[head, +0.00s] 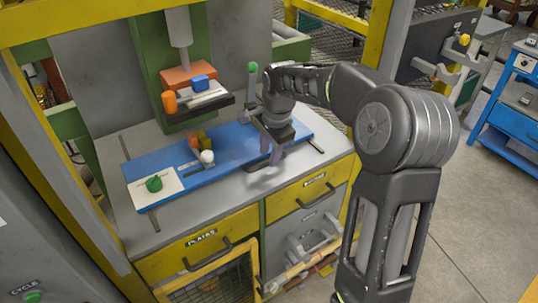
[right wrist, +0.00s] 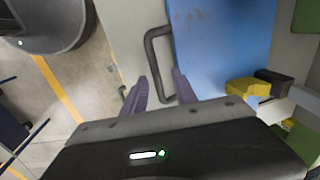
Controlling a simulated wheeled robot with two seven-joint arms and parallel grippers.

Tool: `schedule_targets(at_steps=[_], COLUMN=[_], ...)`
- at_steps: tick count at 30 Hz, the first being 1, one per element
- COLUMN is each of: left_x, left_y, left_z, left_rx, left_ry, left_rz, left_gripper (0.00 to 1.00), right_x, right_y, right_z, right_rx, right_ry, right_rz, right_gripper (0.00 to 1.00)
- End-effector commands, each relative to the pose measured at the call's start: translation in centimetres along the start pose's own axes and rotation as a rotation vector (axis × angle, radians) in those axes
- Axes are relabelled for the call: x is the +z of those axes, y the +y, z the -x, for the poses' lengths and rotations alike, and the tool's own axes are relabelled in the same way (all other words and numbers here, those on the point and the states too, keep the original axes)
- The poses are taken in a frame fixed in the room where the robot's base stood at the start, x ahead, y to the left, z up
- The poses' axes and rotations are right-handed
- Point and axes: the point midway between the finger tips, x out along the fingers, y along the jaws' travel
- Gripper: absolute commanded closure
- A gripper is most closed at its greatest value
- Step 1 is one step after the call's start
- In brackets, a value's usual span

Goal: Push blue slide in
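The blue slide (head: 232,148) is a long flat board lying on the grey bench top, across the front of the press. In the right wrist view its blue surface (right wrist: 215,45) is beside a dark U-shaped handle (right wrist: 150,55). My right gripper (head: 268,165) is over the right part of the slide, fingers pointing down. In the right wrist view my right gripper (right wrist: 160,82) is open, its two fingers apart with the handle's lower end showing between them. I cannot tell whether they touch it. My left gripper is not in view.
A white plate with a green knob (head: 154,184) is at the slide's left end. A white knob (head: 207,156) and small coloured blocks stand mid-board. The press's orange head (head: 188,76) hangs behind, and a green-knobbed lever (head: 252,68) stands near my wrist.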

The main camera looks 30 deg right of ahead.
Motion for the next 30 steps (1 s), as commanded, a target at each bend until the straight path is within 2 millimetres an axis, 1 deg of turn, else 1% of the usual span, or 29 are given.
schedule_targets(at_steps=[6,9,12,16,30], left_x=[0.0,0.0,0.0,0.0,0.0], left_y=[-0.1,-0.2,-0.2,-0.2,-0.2], left_z=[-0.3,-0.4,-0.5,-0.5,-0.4], left_rx=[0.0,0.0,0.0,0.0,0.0], left_ry=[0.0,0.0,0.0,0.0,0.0], left_rz=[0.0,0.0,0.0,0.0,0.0], left_gripper=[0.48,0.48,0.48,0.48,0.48], right_x=[0.0,0.0,0.0,0.0,0.0], right_y=[-0.1,-0.1,-0.1,-0.1,0.0], right_z=[3.6,5.1,6.0,6.4,6.3], right_rx=[-0.006,-0.004,-0.003,-0.002,-0.001], right_ry=[0.001,0.0,0.0,0.0,0.0], right_rz=[0.001,0.002,0.001,0.001,0.0], right_gripper=[0.66,0.66,0.66,0.66,0.66])
